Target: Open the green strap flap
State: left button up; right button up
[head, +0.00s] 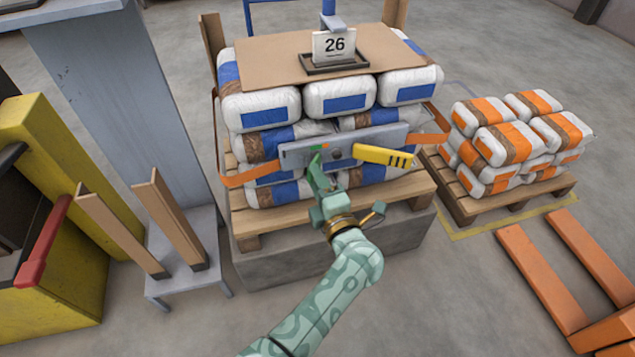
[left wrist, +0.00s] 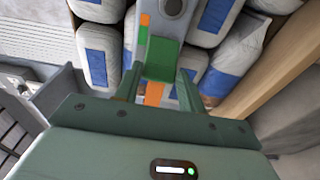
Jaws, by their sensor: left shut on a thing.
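A grey buckle bar (head: 300,155) lies across the front of a stack of white-and-blue bags, with a yellow black-striped lever (head: 385,156) at its right. An orange strap (head: 240,177) runs from it around the stack. My left gripper (head: 317,170) is at the left half of the bar, reaching from below. In the left wrist view the green strap flap (left wrist: 162,62) lies between its two fingers, and the jaws are shut on it. Orange strap (left wrist: 153,94) shows just below the flap. In the head view my gripper mostly hides the flap. My right gripper is out of view.
The bags (head: 260,105) stand on a wooden pallet (head: 275,222) over a grey block. At right is a pallet of orange-banded bags (head: 510,135). A small grey stand (head: 190,275) and yellow machine are left.

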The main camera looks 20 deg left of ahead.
pick_arm(q)
jog(key=shift+f, duration=0.15)
jog(key=o, duration=1)
